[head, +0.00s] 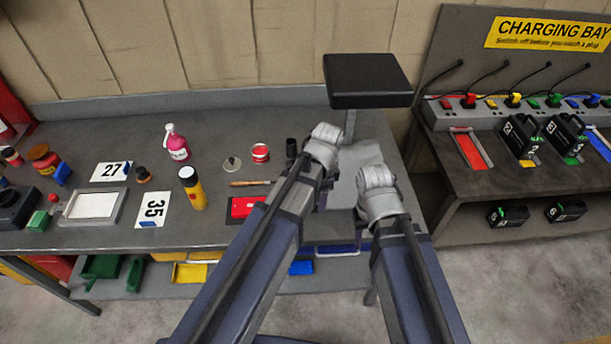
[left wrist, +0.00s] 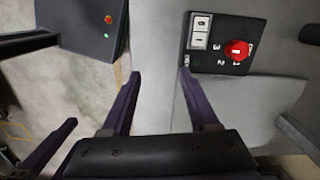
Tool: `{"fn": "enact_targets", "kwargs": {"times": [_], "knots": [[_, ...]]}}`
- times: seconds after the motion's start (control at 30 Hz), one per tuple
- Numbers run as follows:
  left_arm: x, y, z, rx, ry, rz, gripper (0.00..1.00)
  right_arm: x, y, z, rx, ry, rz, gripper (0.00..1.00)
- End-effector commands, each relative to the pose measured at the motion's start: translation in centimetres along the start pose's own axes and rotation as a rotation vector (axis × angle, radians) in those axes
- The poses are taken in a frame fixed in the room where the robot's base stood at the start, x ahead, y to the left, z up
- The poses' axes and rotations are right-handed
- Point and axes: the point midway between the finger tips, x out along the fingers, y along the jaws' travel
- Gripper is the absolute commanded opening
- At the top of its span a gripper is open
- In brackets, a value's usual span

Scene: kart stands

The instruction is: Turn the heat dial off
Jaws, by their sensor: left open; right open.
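The heat dial (left wrist: 237,51) is a red round knob on a black panel (left wrist: 210,38) in the left wrist view. Numbers stand around the knob, and two white switches sit beside it. I cannot tell which number the knob points to. My left gripper (left wrist: 160,76) is open and empty, with its fingertips to the left of the dial, apart from it. In the head view my left gripper (head: 324,148) is below a black slab (head: 368,80) on a stand. My right gripper (head: 379,190) is to its right; its fingers are hidden there. The dial is not visible in the head view.
The grey workbench (head: 60,180) holds a pink bottle (head: 177,145), a yellow bottle (head: 191,190), a red tray (head: 243,208) and number cards. To the right stands a charging bench (head: 455,180) with plugs and battery packs.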

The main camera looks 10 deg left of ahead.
Motion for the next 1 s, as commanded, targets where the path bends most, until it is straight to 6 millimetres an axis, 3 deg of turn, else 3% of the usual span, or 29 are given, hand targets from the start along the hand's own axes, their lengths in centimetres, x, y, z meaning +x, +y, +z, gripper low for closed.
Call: {"fn": "enact_targets", "kwargs": {"times": [0.03, 0.2, 0.4, 0.6, 1.0], "knots": [[-0.4, -2.1, -0.3, 0.093, 0.007, 0.001, 0.68, -0.4, 0.0, 0.0, 0.000, 0.000, 0.000, 0.50], [-1.0, -7.1, 0.0, 0.454, 0.030, -0.003, 0.69, -1.1, 0.1, 0.1, 0.000, 0.000, 0.000, 0.50], [-1.4, -11.2, 0.7, 0.772, 0.050, -0.015, 0.69, -1.6, 0.1, 0.1, -0.001, 0.000, 0.000, 0.50], [-1.6, -12.8, 1.1, 0.916, 0.056, -0.023, 0.69, -1.7, 0.2, 0.1, -0.001, 0.000, 0.000, 0.50], [-0.6, -12.9, 1.1, 0.933, 0.057, -0.024, 0.69, -0.8, 0.1, 0.1, 0.000, 0.000, 0.000, 0.50]]}}
